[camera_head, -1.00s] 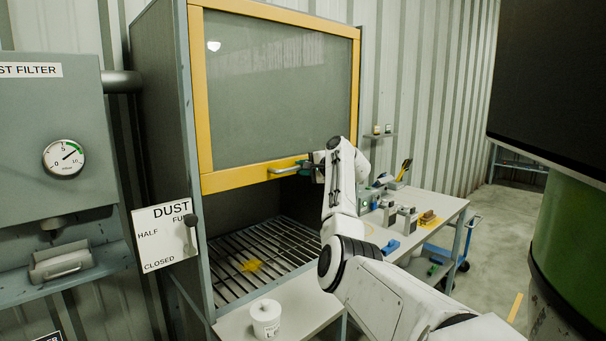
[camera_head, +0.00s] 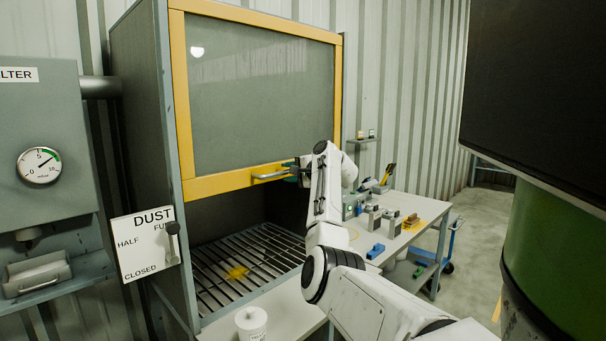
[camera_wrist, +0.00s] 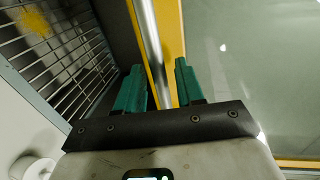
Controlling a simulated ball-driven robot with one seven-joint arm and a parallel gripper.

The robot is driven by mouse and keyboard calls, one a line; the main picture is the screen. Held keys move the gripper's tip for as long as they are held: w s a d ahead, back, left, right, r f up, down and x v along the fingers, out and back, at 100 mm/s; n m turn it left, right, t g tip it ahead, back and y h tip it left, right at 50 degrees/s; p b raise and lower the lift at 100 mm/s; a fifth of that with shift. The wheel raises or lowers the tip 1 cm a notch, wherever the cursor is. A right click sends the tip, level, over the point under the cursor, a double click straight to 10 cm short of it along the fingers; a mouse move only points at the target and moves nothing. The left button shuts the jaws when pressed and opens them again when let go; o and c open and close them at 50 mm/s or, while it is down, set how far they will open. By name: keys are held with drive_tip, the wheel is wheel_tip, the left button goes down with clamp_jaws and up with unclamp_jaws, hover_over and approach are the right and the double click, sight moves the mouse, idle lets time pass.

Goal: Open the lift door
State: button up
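The lift door (camera_head: 262,95) is a grey glass pane in a yellow frame on the tall grey cabinet, with an open gap below its lower edge. A silver bar handle (camera_head: 270,175) runs along its lower yellow rail. My gripper (camera_head: 297,172) is at the right part of this handle. In the wrist view, the two green fingers of my gripper (camera_wrist: 158,85) stand apart, with the bar handle (camera_wrist: 148,40) running in line with the space between them. A gap shows between fingers and bar; I cannot tell whether either finger touches it.
A slatted grate (camera_head: 240,265) with a yellow patch lies inside the cabinet. A white tub (camera_head: 251,324) stands on the ledge in front. A bench (camera_head: 405,232) with small items stands right. A large green drum (camera_head: 550,255) is at far right.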

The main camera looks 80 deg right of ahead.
drive_tip(key=b+v, duration=0.2)
drive_tip(key=v, duration=0.7)
drive_tip(key=shift+s+a+b, duration=0.15)
drive_tip(key=shift+b, duration=0.25)
drive_tip(key=w+a+f+n+g+y, duration=0.1)
drive_tip(key=w+a+f+n, duration=0.1)
drive_tip(key=w+a+f, duration=0.3)
drive_tip(key=w+a+f+n+g+y, duration=0.1)
drive_tip(key=w+a+f+y, duration=0.15)
drive_tip(key=f, duration=0.55)
drive_tip(key=w+a+f+n, duration=0.2)
drive_tip(key=w+a+f, duration=0.1)
drive_tip(key=a+f, duration=0.25)
drive_tip(key=w+a+f+n+g+y, duration=0.25)
drive_tip(key=a+f+n, duration=0.25)
drive_tip(key=a+f, duration=1.1)
drive_tip(key=s+a+f+n+g+y, duration=0.1)
drive_tip(key=s+a+f+n+g, duration=0.35)
drive_tip(key=a, duration=0.75)
drive_tip(key=s+a+f+n+g+y, duration=0.1)
drive_tip(key=s+a+f+n, duration=0.4)
drive_tip(key=s+a+f, duration=0.6)
drive_tip(key=s+a+n+g+b, duration=0.1)
drive_tip(key=s+a+n+g, duration=0.1)
drive_tip(key=s+a+n, duration=0.2)
drive_tip(key=s+a, duration=0.2)
drive_tip(key=a, duration=0.2)
drive_tip(key=shift+s+a+f, duration=0.3)
drive_tip(key=shift+s+a, duration=0.05)
